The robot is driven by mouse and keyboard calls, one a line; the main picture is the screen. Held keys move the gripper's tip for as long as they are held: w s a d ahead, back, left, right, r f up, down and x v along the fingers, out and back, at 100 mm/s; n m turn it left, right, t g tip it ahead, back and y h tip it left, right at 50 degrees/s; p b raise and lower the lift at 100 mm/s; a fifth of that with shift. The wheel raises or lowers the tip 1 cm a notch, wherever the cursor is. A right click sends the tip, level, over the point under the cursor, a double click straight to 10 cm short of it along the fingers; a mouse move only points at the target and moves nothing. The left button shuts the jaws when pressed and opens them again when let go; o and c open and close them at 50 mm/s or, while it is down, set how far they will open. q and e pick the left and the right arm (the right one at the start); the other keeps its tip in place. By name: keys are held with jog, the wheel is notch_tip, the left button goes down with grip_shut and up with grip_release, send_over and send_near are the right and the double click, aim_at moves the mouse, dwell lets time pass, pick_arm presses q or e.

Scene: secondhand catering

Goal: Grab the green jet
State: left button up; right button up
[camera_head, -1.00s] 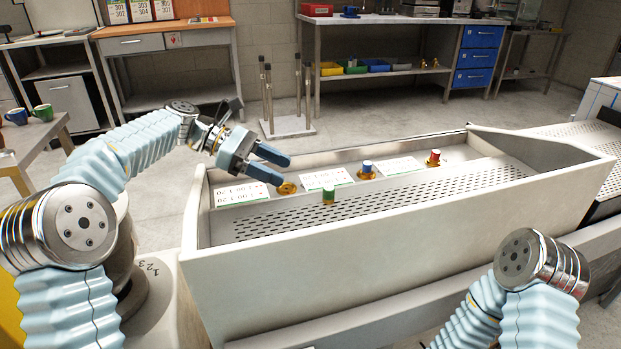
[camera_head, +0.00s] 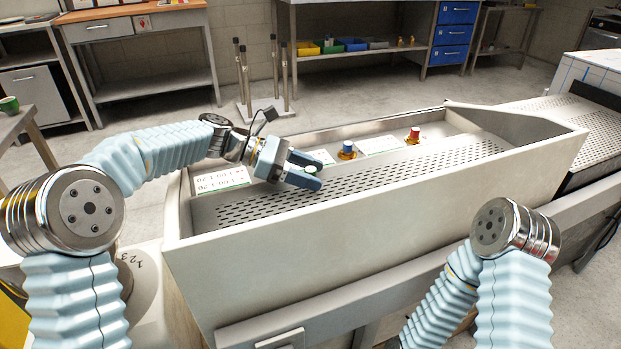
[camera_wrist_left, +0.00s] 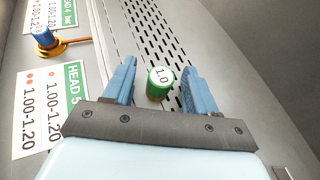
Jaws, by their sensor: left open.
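The green jet (camera_wrist_left: 158,84) is a small cylinder with a white top marked 1.0. In the left wrist view it stands between the two blue fingers of my left gripper (camera_wrist_left: 158,88), with a small gap on either side. In the head view the green jet (camera_head: 311,169) is mostly hidden by the fingers, only its top showing between them. My left gripper (camera_head: 306,170) is open and low over the perforated strip of the trough. My right gripper is out of the head view; only part of my right arm shows.
A blue-topped jet on a brass base (camera_head: 347,150) and a red-topped one (camera_head: 413,136) stand farther right in the trough (camera_head: 330,240). Printed cards (camera_head: 220,180) lie along its back side. The trough walls rise around the work area. The perforated strip to the right is clear.

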pick_arm(q)
jog(key=shift+d, duration=0.2)
grip_shut()
jog(key=shift+r, duration=0.1)
dwell(0.4)
